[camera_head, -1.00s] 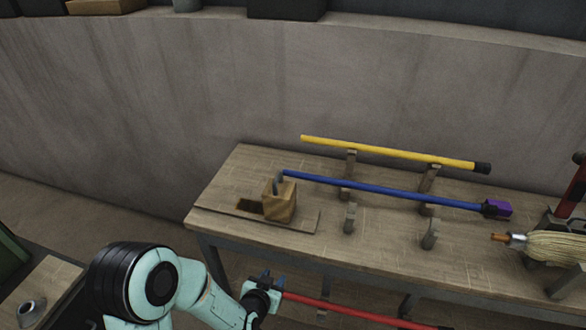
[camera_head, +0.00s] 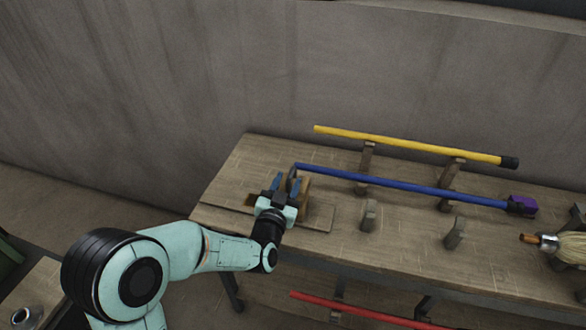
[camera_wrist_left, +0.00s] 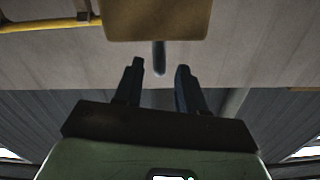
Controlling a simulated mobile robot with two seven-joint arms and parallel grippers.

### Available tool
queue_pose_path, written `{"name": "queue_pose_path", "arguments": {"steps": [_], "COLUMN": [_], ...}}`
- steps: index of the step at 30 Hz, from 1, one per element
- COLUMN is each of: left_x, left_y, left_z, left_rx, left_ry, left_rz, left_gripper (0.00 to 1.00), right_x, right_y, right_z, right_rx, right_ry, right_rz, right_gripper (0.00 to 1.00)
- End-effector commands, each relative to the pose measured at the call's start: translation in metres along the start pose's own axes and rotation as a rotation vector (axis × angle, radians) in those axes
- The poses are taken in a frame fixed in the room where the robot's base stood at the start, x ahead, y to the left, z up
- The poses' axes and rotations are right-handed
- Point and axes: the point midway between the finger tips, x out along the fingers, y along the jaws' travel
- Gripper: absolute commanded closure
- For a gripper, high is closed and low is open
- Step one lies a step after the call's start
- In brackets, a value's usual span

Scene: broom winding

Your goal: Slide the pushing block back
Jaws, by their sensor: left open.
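The pushing block (camera_head: 304,187) is a small wooden block on a slotted plate (camera_head: 318,216) near the left end of the workbench. It is partly hidden behind my left gripper (camera_head: 285,180). In the left wrist view the block (camera_wrist_left: 155,20) fills the top middle, with a short dark peg jutting from it. My left gripper (camera_wrist_left: 158,72) is open there, its two dark fingers pointing at the block, one on either side of the peg's line. My right gripper is not in view.
A blue handle (camera_head: 400,186) lies on the bench supports, its left end close to the block. A yellow pole (camera_head: 410,146) lies behind it. A red pole (camera_head: 350,309) is lower in front. A straw broom head (camera_head: 572,247) sits at the right. A wall stands behind.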

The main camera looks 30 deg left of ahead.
Motion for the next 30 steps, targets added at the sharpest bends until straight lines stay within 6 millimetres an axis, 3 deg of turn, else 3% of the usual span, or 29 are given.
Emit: {"name": "queue_pose_path", "arguments": {"steps": [3,9,21,23,25,30], "left_x": [0.024,0.049,0.057,0.057,0.057,0.057], "left_y": [0.001,0.0,0.0,0.0,0.0,0.001], "left_z": [0.0,0.0,0.001,0.001,0.0,0.0], "left_rx": [0.002,0.001,0.0,0.0,0.0,-0.001], "left_ry": [-0.001,0.0,-0.001,-0.001,-0.001,-0.001], "left_rz": [0.001,0.001,0.002,0.001,0.001,0.001], "left_gripper": [0.6,0.6,0.6,0.76,0.99,1.0], "right_x": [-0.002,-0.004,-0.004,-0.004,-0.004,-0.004], "right_y": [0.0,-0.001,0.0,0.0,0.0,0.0], "right_z": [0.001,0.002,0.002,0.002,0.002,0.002], "right_rx": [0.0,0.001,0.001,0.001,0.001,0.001], "right_ry": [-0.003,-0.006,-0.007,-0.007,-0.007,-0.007], "right_rz": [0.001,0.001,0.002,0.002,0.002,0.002], "right_gripper": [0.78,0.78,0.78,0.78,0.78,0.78]}}
